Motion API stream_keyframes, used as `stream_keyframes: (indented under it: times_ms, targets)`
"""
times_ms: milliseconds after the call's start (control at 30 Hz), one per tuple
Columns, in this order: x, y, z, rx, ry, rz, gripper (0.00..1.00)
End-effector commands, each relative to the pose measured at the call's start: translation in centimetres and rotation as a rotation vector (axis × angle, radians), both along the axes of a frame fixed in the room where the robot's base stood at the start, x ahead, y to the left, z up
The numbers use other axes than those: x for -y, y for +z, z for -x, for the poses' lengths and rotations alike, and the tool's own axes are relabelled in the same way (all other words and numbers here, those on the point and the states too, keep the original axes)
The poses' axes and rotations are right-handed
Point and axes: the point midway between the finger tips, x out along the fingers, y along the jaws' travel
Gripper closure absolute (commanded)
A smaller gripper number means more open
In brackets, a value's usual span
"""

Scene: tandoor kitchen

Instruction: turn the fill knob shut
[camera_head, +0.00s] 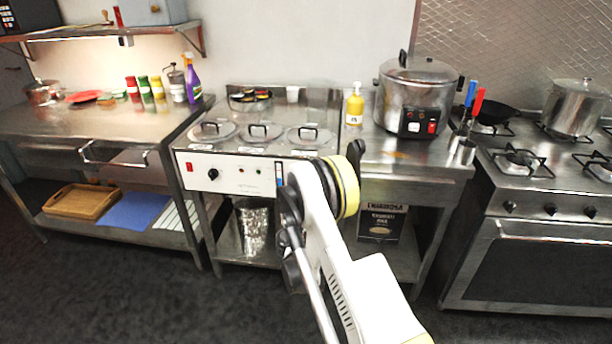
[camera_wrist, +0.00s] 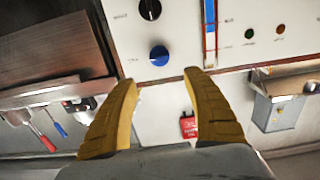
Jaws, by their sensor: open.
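A blue round knob (camera_wrist: 159,55) sits on the white control panel near its edge in the wrist view, with a black knob (camera_wrist: 150,9) beyond it. I can read no label that says which is the fill knob. A narrow gauge strip with blue in it (camera_wrist: 210,30) runs beside the knobs. My gripper (camera_wrist: 161,78) is open, its two yellow fingers pointing at the panel, with the blue knob just beyond the gap between the tips. Nothing is between the fingers. In the head view the white panel (camera_head: 225,173) is partly covered by my arm, which hides the blue knob and my fingers.
The panel belongs to a steel counter unit with lidded wells (camera_head: 259,133). A yellow bottle (camera_head: 354,106) and a large steel cooker (camera_head: 416,90) stand to its right. A stove (camera_head: 540,210) is further right. A worktable (camera_head: 95,130) is left, with clear floor in front.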

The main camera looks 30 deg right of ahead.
Motion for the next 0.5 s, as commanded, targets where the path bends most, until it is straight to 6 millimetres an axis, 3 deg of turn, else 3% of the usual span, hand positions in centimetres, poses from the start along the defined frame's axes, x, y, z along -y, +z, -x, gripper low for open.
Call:
stream_keyframes:
  times_ms: [233, 500]
  targets:
    - [0.9, -1.2, -1.2, 0.014, 0.005, 0.005, 0.41]
    - [3.9, -1.3, -5.7, 0.013, 0.005, 0.004, 0.41]
